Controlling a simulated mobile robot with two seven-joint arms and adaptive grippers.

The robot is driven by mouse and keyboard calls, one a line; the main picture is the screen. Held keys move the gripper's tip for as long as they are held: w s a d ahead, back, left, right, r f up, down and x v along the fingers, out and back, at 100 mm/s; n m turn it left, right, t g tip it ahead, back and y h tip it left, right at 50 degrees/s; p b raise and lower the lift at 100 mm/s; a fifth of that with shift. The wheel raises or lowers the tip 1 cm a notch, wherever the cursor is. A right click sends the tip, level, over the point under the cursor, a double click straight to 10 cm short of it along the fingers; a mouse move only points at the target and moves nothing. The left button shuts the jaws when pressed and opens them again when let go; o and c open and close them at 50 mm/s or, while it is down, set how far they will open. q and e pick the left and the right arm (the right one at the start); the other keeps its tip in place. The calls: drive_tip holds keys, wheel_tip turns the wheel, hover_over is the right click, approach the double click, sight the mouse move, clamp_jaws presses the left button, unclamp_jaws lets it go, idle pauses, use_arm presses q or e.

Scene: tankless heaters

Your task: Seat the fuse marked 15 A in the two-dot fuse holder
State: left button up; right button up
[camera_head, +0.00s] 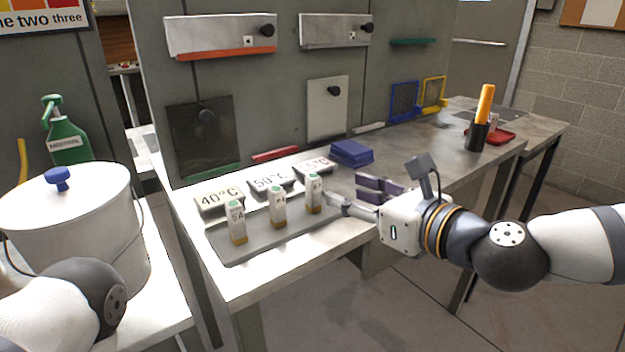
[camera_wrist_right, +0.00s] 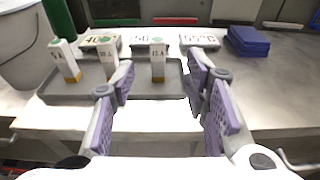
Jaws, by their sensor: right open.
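The fuse marked 15 A (camera_wrist_right: 157,62) is a white upright block with a green mark on top and an orange-brown foot. It stands at the right end of the fuse row on a grey tray (camera_wrist_right: 142,93), and it also shows in the head view (camera_head: 314,192). My right gripper (camera_head: 350,193) is open and empty, just right of this fuse. In the right wrist view the fuse appears between the spread fingers (camera_wrist_right: 161,82), apart from both. I cannot identify the two-dot fuse holder; the marks on the wall units are too small to read. My left gripper is out of view.
Fuses marked 5 A (camera_wrist_right: 66,60) and 10 A (camera_wrist_right: 109,58) stand left of it. Temperature plates (camera_head: 218,197) sit behind the tray. A blue stack (camera_head: 351,153) lies at the back. Wall units (camera_head: 222,37) hang above. A white pot (camera_head: 70,222) stands left.

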sight(317, 181)
drive_tip(key=x, duration=1)
drive_tip(key=shift+w+a, duration=0.15)
drive_tip(key=shift+a, duration=0.2)
clamp_jaws()
